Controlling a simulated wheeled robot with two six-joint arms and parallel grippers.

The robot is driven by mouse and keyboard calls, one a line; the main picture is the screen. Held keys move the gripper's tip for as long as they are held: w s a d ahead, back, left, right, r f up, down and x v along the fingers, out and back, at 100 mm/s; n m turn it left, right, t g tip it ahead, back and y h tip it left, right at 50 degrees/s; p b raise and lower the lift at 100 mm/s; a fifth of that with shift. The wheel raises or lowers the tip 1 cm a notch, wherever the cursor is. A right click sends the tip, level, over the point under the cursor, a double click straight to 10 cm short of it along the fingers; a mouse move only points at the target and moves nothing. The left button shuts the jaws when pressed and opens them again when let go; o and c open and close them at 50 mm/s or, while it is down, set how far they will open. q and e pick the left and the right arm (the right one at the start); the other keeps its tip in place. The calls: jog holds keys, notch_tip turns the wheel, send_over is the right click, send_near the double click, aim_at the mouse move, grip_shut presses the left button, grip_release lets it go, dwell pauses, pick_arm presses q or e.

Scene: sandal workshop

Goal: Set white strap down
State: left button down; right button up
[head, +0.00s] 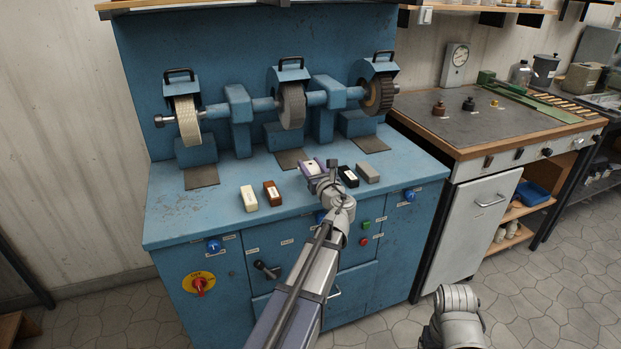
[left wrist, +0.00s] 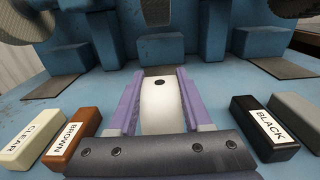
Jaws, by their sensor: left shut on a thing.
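My left gripper (head: 312,169) is over the front of the blue machine bench, in the row of small bars. In the left wrist view its two purple fingers (left wrist: 158,84) are shut on a white piece, the white strap (left wrist: 162,108). The strap looks flat-topped and pale, with a dark round spot near its far end. Its near end is hidden by the gripper's dark body. It lies between the brown bar and the black bar; I cannot tell whether it touches the bench top. My right gripper is not in view; only part of my right arm shows at the bottom.
A clear bar (head: 249,198) and a brown bar (head: 272,193) lie left of the gripper. A black bar (head: 348,176) and a grey bar (head: 368,172) lie right. Several grinding wheels (head: 291,105) stand behind. The bench's left front (head: 185,225) is bare.

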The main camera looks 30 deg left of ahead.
pick_arm(q)
jog(key=shift+f+b, duration=1.15)
jog(key=shift+f, duration=0.35)
jog(key=shift+f, duration=0.1)
jog(key=shift+f, duration=0.15)
jog(key=shift+c, duration=1.7)
grip_release()
jog(key=shift+r, duration=0.35)
jog(key=v, duration=1.2)
jog(key=shift+f, duration=0.1)
